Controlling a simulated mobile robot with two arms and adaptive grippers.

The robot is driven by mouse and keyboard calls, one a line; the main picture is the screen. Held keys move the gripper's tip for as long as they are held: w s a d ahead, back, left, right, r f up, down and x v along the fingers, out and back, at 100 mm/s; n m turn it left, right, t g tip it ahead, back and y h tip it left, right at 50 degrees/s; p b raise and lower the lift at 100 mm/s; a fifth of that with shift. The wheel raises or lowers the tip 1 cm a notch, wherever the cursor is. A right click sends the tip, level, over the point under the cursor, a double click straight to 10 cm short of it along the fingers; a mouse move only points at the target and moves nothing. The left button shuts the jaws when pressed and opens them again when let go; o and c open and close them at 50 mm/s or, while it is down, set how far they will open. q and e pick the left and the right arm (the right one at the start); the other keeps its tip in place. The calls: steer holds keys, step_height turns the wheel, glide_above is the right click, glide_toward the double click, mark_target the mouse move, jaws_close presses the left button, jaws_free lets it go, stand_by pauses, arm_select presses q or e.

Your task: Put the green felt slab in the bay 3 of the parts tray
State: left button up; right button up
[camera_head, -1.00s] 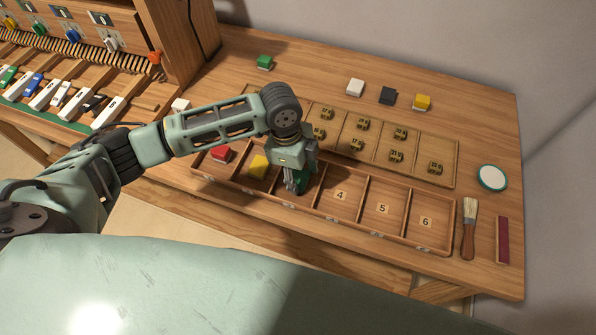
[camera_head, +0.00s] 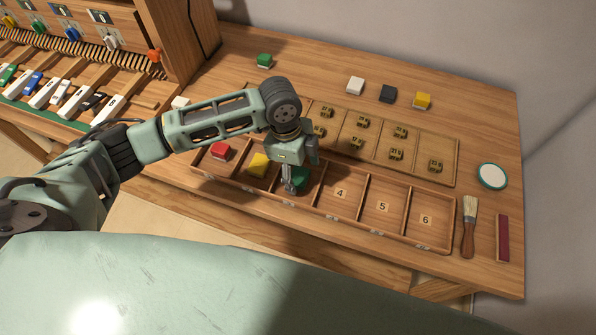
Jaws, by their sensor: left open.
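A green felt slab (camera_head: 301,180) lies in bay 3 of the parts tray (camera_head: 435,243), partly hidden by my left gripper (camera_head: 290,187). The gripper is open, pointing down at the slab, with its fingers low in or just over the bay. Whether a finger still touches the slab cannot be told. A red slab (camera_head: 221,152) sits in the first bay and a yellow slab (camera_head: 258,164) in the second. Bays 4, 5 and 6 are empty and show their numbers. My right gripper is not in view.
Behind the tray lies a wooden board (camera_head: 447,150) with several brass weights. Loose green (camera_head: 264,60), white (camera_head: 355,86), dark (camera_head: 387,95) and yellow (camera_head: 422,101) blocks stand farther back. A brush (camera_head: 469,228), a round white disc (camera_head: 492,176) and a dark red strip (camera_head: 503,239) are at right.

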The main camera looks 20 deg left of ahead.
arm_select(q)
step_height(320, 180, up, 11)
steer(key=a+b, duration=0.1)
steer(key=shift+a+r, duration=0.15)
steer(key=shift+a, duration=0.2)
stand_by(0.4)
